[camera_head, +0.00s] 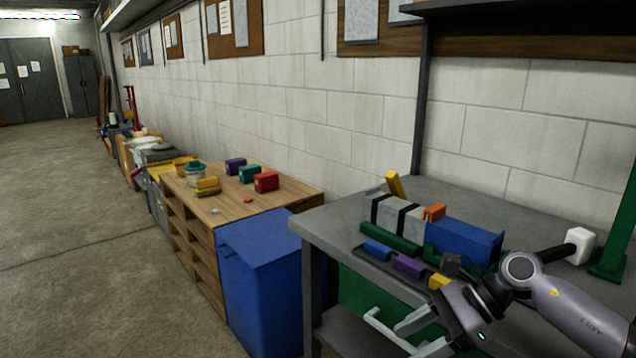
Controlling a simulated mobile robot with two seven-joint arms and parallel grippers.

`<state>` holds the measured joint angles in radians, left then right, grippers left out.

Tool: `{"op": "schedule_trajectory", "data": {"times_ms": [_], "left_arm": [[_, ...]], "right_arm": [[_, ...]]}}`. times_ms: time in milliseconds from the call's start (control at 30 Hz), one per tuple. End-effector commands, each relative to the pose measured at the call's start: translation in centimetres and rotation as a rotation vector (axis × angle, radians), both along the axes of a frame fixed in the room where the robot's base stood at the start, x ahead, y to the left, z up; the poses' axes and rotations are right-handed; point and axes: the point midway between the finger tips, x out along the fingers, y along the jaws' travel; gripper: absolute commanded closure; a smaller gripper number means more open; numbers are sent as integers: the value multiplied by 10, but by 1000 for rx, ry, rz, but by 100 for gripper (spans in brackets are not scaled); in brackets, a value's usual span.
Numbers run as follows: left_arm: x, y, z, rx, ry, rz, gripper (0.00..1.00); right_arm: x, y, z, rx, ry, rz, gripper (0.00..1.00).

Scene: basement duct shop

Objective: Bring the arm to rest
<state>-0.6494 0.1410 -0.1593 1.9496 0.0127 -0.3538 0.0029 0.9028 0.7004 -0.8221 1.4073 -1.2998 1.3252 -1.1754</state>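My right arm (582,310) comes in from the right edge, bent over the front of the grey workbench (335,225). My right gripper (398,335) points left and down at the bench's front edge, low in the picture. Its pale fingers look spread apart, and I see nothing held between them. The lower part of the gripper is cut by the bottom edge of the picture. My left arm and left gripper are not in view.
The bench holds a blue box (463,243), a grey strapped block (396,217), a purple block (409,266) and a white-headed mallet (580,246). A blue bin (262,275) and wooden cabinet (232,208) stand left. The floor (70,240) at left is clear.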

Motion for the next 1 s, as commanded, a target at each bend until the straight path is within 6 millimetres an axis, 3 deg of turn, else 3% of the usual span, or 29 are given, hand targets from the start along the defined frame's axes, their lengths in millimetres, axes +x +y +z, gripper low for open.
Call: {"op": "schedule_trajectory", "data": {"times_ms": [33, 200, 400, 533, 667, 867, 1000], "left_arm": [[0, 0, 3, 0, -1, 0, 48], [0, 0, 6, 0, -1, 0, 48], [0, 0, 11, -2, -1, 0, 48], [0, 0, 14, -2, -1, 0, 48], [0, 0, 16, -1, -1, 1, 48], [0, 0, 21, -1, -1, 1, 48], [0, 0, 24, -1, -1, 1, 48]], "right_arm": [[-9, 23, -4, 107, 67, -41, 42], [-28, 76, 2, 451, 322, -225, 42], [-36, 99, 9, 828, 711, -487, 42], [-36, 93, 4, 1053, 997, -678, 42], [-38, 75, -15, 1266, 1301, -881, 42], [-57, 34, -72, 1567, 1785, -1221, 42], [-92, 5, -123, 1770, 2118, -1475, 42]]}}
